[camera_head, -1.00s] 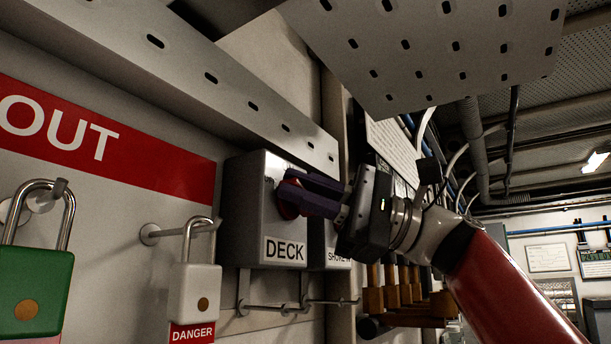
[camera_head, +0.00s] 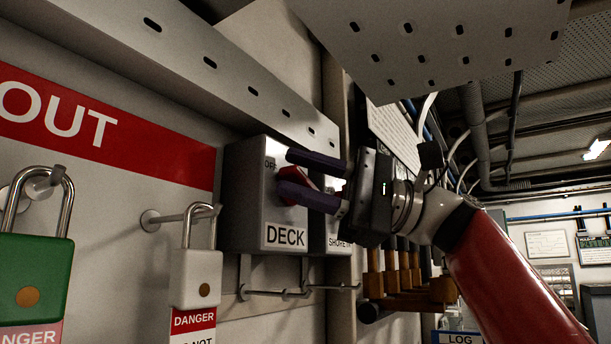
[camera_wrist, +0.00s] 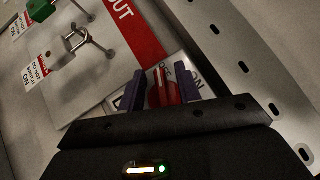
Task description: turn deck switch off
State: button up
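The grey DECK switch box (camera_head: 245,215) is mounted on the wall, with a red switch handle (camera_head: 296,186) on its front. In the wrist view the red handle (camera_wrist: 163,88) stands between my two purple fingers, with an OFF mark (camera_wrist: 180,70) near its far end and an ON mark (camera_wrist: 197,84) to the right. The handle seems to point nearer OFF, but the fingers partly hide the face. My gripper (camera_head: 285,172) is open, one finger above and one below the handle in the head view. There appears to be a gap beside the handle; touch is unclear.
A SHORE box (camera_head: 335,235) sits just right of the DECK box. A white padlock (camera_head: 195,278) and a green padlock (camera_head: 30,275) hang to the left. A slotted metal tray (camera_head: 190,75) runs above, and a hook rail (camera_head: 280,292) below.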

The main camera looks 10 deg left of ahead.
jog(key=v, duration=0.7)
jog(key=shift+d+b, duration=0.3)
jog(key=shift+d, duration=0.05)
jog(key=shift+w+f, duration=0.1)
jog(key=shift+w, duration=0.1)
